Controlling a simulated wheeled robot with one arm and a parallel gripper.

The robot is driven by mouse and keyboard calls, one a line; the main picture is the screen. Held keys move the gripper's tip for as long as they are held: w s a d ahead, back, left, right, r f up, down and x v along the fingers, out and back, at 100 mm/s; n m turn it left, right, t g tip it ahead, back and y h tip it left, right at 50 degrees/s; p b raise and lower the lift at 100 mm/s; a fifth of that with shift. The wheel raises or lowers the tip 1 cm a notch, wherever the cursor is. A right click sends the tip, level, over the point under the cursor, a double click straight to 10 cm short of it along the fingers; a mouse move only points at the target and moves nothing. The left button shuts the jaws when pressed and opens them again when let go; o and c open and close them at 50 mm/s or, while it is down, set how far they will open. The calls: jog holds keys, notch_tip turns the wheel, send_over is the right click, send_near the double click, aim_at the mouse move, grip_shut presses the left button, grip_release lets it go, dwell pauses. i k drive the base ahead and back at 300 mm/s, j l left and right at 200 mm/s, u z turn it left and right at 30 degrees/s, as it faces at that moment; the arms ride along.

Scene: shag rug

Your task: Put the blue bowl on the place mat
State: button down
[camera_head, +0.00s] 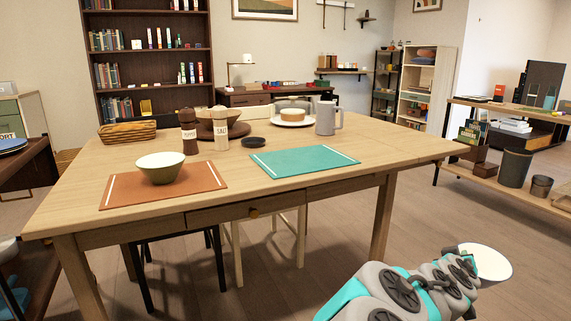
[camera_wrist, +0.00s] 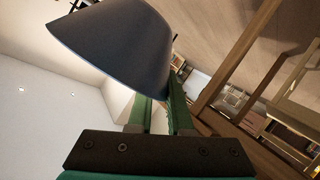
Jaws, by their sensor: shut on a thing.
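The blue bowl (camera_wrist: 125,45) is held in my gripper (camera_wrist: 165,108), and its dark blue outer side fills the upper part of the wrist view. In the head view, the bowl (camera_head: 487,263) shows its pale inside at the end of my arm, in front of the table's right side and away from it. My gripper's fingers are shut on the bowl's side; their tips are partly hidden. A teal place mat (camera_head: 303,160) lies bare on the table's front right. An orange-brown place mat (camera_head: 205,178) lies at the front left with a pale green bowl (camera_head: 160,167) on it.
The wooden table (camera_head: 370,158) also holds a pepper mill (camera_head: 188,132), a salt mill (camera_head: 220,130), a small dark dish (camera_head: 254,142), a grey pitcher (camera_head: 326,118), a plate with a cake (camera_head: 293,119) and a basket (camera_head: 127,131). A shelf bench (camera_head: 510,155) stands at right.

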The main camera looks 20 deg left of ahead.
aim_at(294, 159)
jog(key=u, duration=1.8)
jog(key=l+u, duration=0.1)
jog(key=u, duration=0.3)
jog(key=l+u, duration=0.1)
jog(key=u, duration=0.25)
jog(key=l+u, duration=0.1)
jog(key=u, duration=0.65)
jog(key=k+l, duration=0.25)
jog(key=l, duration=0.15)
jog(key=k+l, duration=0.25)
jog(key=l, duration=0.15)
jog(key=k+l, duration=0.2)
jog(key=l, duration=0.2)
jog(key=k+l, duration=0.25)
jog(key=l, duration=0.15)
jog(key=k+l, duration=0.25)
jog(key=l, duration=0.15)
